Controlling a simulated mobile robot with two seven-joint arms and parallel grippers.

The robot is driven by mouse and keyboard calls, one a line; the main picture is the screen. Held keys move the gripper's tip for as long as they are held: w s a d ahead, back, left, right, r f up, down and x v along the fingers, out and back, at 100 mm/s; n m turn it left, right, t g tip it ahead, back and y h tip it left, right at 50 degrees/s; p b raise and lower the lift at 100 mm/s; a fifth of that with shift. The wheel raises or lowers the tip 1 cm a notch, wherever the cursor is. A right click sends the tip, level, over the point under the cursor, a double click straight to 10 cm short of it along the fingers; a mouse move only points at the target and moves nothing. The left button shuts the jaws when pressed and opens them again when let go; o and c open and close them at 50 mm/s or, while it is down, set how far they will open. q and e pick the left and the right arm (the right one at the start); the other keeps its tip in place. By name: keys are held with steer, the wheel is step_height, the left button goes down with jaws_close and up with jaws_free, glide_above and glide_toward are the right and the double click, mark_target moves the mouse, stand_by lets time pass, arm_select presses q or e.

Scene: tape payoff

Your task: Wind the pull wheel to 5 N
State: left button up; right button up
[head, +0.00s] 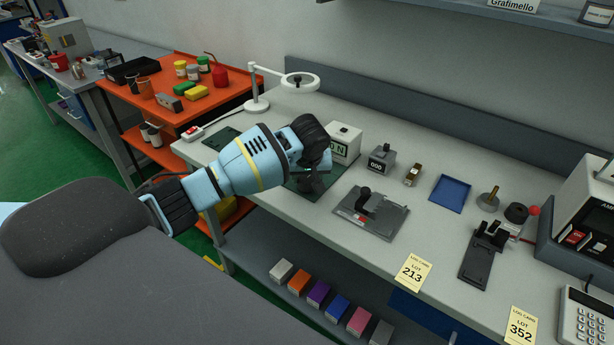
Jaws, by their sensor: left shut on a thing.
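My left gripper (314,172) reaches in from the left over the workbench. It is shut on a dark part low in front of the white gauge box; this looks like the pull wheel, but the gripper hides most of it. The white gauge box (346,140) stands just behind the gripper. Its display (339,149) shows "0 N" at its right end, with the left part of the reading hidden. A dark green mat (303,193) lies under the gripper. My right gripper is not in view.
A grey plate with a black fixture (385,220) lies in front, and a blue tray (450,194) lies further right. A magnifier lamp (257,103) stands behind left.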

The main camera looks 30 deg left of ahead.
arm_select(q)
steer(key=m+h, duration=0.1)
steer(key=m, duration=0.3)
steer(key=shift+a+t, duration=0.15)
steer(key=shift+t, duration=0.25)
steer(key=m+h, duration=0.2)
steer(key=m, duration=0.2)
steer(key=shift+a+m, duration=0.15)
steer(key=shift+m, duration=0.15)
steer(key=m+h, duration=0.1)
steer(key=m, duration=0.1)
steer(key=shift+m, duration=0.3)
steer(key=shift+a+m+g+h+b, duration=0.1)
steer(key=shift+m+g+h+b, duration=0.55)
steer(key=shift+m, duration=1.35)
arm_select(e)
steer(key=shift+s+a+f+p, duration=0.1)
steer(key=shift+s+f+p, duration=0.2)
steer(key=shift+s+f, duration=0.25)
arm_select(q)
steer(key=o, duration=1)
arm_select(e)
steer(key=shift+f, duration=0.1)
arm_select(q)
steer(key=v, duration=0.8)
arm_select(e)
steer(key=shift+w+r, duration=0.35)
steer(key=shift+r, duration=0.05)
